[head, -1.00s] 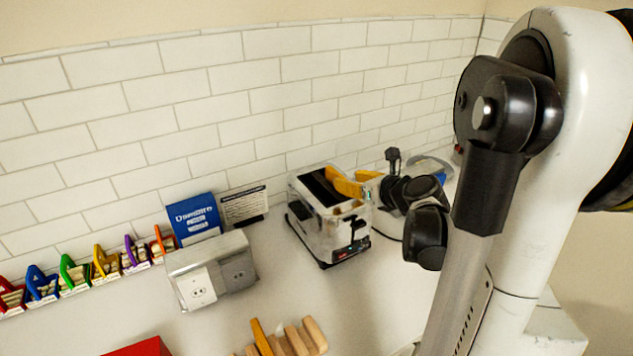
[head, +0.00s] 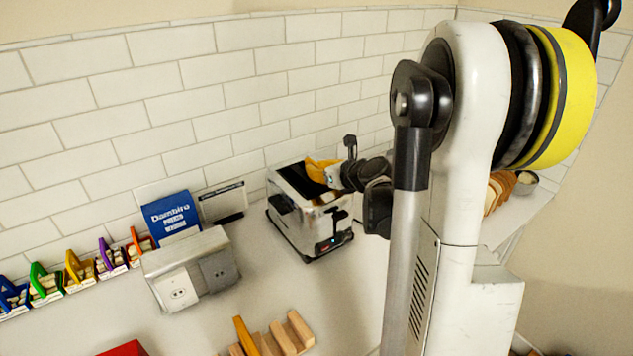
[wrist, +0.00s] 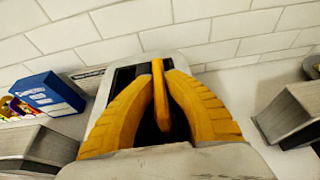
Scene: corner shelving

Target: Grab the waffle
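The waffle (wrist: 158,88) is a thin yellow-orange slab, seen edge-on in the wrist view. It stands upright over the dark slot of the metal toaster (wrist: 200,162). My gripper (wrist: 160,74) has two ribbed yellow fingers, one on each side of the waffle. Their tips close in on it and seem to touch both faces. In the head view my gripper (head: 318,166) is at the top of the toaster (head: 318,220), with its yellow fingers over the back right of the slots. The waffle cannot be told apart from the fingers there.
A metal outlet box (head: 190,270) and a blue box (head: 172,217) stand left of the toaster. Colored holders (head: 78,268) line the wall. Wooden blocks (head: 280,338) are in front. Bread slices (head: 500,187) lie far right. The tiled wall (head: 180,108) is close behind.

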